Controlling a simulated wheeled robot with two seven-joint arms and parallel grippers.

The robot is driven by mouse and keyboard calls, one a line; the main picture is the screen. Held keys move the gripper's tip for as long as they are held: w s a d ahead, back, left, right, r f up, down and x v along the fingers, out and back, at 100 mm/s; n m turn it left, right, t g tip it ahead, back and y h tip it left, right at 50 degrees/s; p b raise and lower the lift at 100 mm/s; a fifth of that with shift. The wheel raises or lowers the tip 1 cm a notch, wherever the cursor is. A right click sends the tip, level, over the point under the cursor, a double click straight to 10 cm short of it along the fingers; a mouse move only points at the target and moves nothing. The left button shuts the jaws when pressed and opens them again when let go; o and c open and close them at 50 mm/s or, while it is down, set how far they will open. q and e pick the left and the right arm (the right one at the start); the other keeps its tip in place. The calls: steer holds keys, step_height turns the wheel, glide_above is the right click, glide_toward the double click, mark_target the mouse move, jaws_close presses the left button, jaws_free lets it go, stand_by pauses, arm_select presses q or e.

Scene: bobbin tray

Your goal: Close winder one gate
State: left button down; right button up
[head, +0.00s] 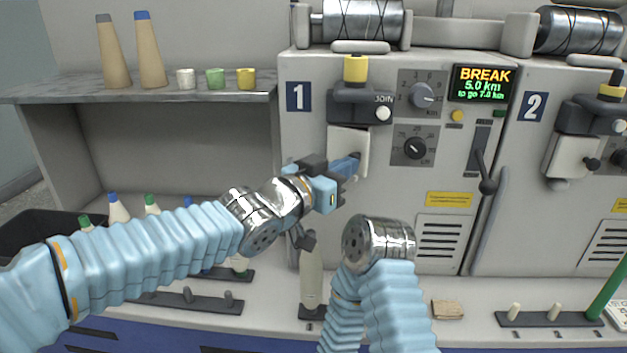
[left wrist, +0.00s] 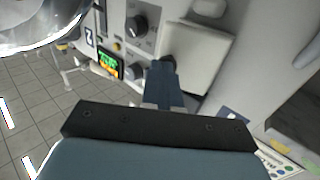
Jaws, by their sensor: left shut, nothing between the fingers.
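Winder one, marked by the "1" sign (head: 298,97), has a cream gate plate (head: 343,138) below its dark joiner block (head: 360,106). My left gripper (head: 354,164) is shut and empty, with its blue fingertips in front of the plate's lower right part, which they partly hide. In the left wrist view the gate plate (left wrist: 198,45) lies just past the shut fingers (left wrist: 163,88), and a black knob (left wrist: 168,62) shows at their tips. I cannot tell whether they touch. My right wrist shows low in the head view; its gripper is not visible.
Winder two's gate (head: 570,157) is to the right. A lever (head: 487,186) stands right of winder one's dials, under a display reading BREAK (head: 482,84). A shelf (head: 150,96) with cones and cups is at left.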

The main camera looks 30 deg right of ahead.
mark_target(364, 163)
arm_select(q)
steer(key=shift+d, duration=2.15)
arm_select(e)
steer(key=shift+f, duration=0.15)
